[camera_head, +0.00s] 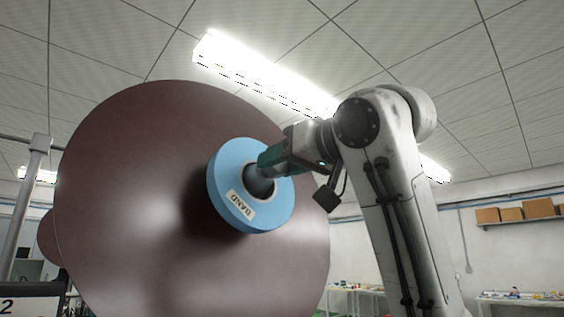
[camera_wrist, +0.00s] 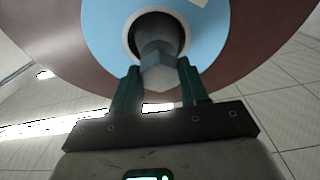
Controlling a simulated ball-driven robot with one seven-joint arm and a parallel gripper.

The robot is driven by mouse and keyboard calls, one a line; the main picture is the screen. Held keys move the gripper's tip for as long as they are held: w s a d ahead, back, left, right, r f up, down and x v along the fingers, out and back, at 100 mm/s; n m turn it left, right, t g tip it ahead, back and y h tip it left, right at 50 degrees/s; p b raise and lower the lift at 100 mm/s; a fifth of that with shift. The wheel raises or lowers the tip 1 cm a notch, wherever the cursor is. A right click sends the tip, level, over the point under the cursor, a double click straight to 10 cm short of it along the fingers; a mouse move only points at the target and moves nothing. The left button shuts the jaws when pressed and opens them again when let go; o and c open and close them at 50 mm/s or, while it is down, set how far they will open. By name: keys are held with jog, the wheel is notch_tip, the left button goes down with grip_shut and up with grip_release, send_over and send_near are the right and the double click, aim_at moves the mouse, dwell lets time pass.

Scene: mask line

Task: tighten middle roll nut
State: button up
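The large dark red-brown roll (camera_head: 130,200) fills the left of the head view and has a light blue hub ring (camera_head: 223,180) with a white "UAND"-like label. A grey shaft stands out of the ring's centre and ends in a grey hex nut (camera_wrist: 158,72). My gripper (camera_head: 268,165) reaches the nut from the right. In the wrist view my gripper (camera_wrist: 158,76) has one teal finger on each side of the nut, close against its sides, and appears shut on it. In the head view the fingers partly hide the nut.
A metal post (camera_head: 24,195) stands at the far left, with a dark sign marked "2" (camera_head: 25,305) below. A wall shelf with cardboard boxes (camera_head: 512,213) and tables with small items (camera_head: 520,298) are far off at the right. Open air surrounds my arm on the right.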

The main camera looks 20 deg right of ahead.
jog(key=c, duration=0.5)
jog(key=shift+m+h, duration=0.3)
jog(key=shift+m, duration=0.5)
jog(key=o, duration=1)
jog(key=shift+o, duration=0.2)
jog(key=b+v, duration=0.4)
jog(key=v, duration=0.6)
jog(key=shift+s+d+b, duration=0.15)
jog(key=shift+s+b, duration=0.15)
jog(key=shift+s, duration=0.05)
